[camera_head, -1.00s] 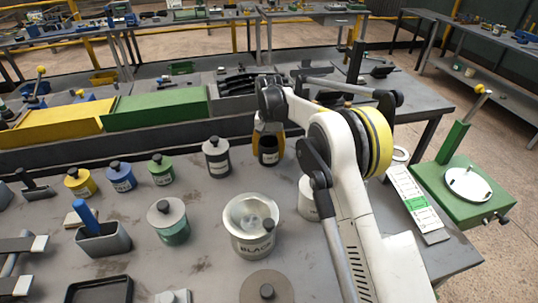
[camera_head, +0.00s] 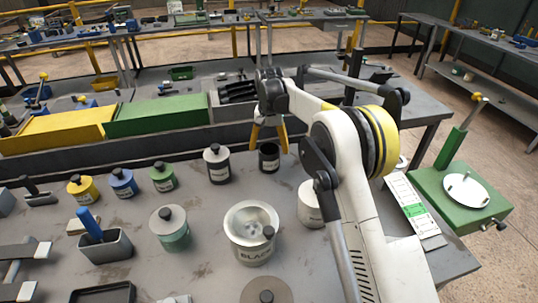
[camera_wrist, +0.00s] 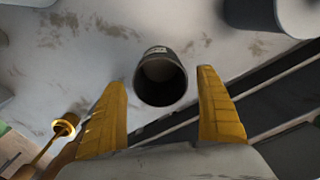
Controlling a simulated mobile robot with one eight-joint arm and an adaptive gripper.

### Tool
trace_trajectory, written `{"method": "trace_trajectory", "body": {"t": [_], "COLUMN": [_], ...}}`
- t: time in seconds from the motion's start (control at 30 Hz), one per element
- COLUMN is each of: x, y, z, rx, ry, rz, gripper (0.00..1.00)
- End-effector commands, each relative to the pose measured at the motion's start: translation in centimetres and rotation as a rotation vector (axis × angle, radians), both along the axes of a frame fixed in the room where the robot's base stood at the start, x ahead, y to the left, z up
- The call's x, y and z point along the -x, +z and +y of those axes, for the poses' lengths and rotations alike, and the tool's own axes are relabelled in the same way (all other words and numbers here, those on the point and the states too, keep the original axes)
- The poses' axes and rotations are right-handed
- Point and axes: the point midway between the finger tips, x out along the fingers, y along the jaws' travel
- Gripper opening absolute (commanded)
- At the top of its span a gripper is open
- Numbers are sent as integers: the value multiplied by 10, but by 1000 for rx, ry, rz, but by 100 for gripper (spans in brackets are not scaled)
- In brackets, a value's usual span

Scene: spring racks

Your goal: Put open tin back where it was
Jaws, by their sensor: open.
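The open tin is a small dark lidless tin (camera_head: 269,159) standing upright near the back of the grey bench. It also shows in the wrist view (camera_wrist: 160,84), with its open mouth toward the camera and a pale label on its far side. My gripper (camera_head: 269,137) is open just above and behind it in the head view. In the wrist view its two orange fingers (camera_wrist: 163,108) are spread wide on either side of the tin, with gaps on both sides. The tin is not gripped and appears to rest on the bench.
A grey lidded tin (camera_head: 217,164) stands left of the open tin; a white tin (camera_head: 309,205) stands in front to the right. A dark rail (camera_head: 110,158) runs behind. Bare bench lies between the tins.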

Motion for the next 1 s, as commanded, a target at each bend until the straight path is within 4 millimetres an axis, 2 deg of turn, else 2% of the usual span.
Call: {"method": "trace_trajectory", "body": {"t": [0.03,0.1,0.3,0.67,0.77,0.83,1.0], "x": [0,0,0,3,12,25,78], "y": [16,31,62,79,103,128,187], "z": [0,0,0,-5,-19,-35,-83], "rx": [0,0,0,-2,-10,-18,-34], "ry": [0,0,0,1,3,10,28], "rz": [0,0,0,-8,-36,-70,-173], "gripper": [84,84,84,84,84,84,84]}}
